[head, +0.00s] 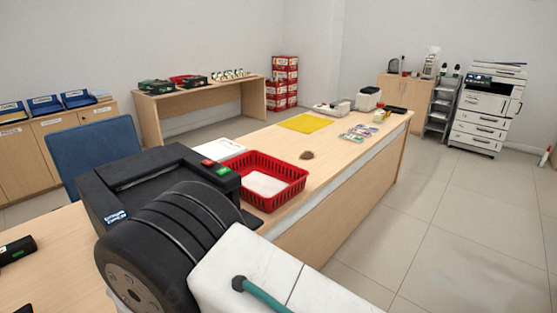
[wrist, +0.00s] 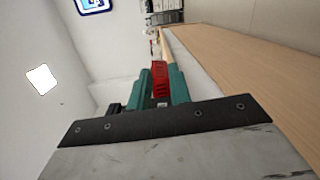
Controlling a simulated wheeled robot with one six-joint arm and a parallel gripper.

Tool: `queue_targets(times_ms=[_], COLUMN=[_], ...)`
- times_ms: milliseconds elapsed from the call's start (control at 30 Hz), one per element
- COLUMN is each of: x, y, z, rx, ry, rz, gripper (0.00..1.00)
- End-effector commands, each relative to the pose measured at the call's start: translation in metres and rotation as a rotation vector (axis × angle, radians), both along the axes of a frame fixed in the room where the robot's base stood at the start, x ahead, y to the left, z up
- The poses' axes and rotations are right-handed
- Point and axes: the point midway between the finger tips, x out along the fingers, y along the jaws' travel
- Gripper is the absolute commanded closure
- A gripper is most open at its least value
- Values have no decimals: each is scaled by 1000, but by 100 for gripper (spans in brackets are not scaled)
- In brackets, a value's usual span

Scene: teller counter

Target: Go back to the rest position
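My gripper (wrist: 161,84) shows in the wrist view with two green fingers standing apart, and I see nothing held between them. Red ribbed plastic (wrist: 159,76) shows in the gap, apparently the basket behind the fingers. In the head view my gripper is out of sight; only my white and black arm parts fill the bottom middle. The wrist picture is turned on its side, with the wooden counter (wrist: 245,65) along its right.
The red basket (head: 289,170) with white paper stands on the long counter (head: 340,145), beside a black machine (head: 150,175). A yellow mat (head: 306,123) and banknote bundles (head: 358,133) lie farther along. A blue chair (head: 92,155) is left. The right floor is clear.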

Motion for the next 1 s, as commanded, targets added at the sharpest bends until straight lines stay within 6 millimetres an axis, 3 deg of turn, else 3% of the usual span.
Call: queue_targets(times_ms=[200, 433, 700, 1000], x=[1, -17, -57, -111], y=[-74, -157, -235, -297], z=[63, 129, 192, 243], rx=[23, 191, 511, 928], ry=[313, 631, 867, 926], rz=[-257, -467, -585, -603], gripper=[80, 80, 80, 80])
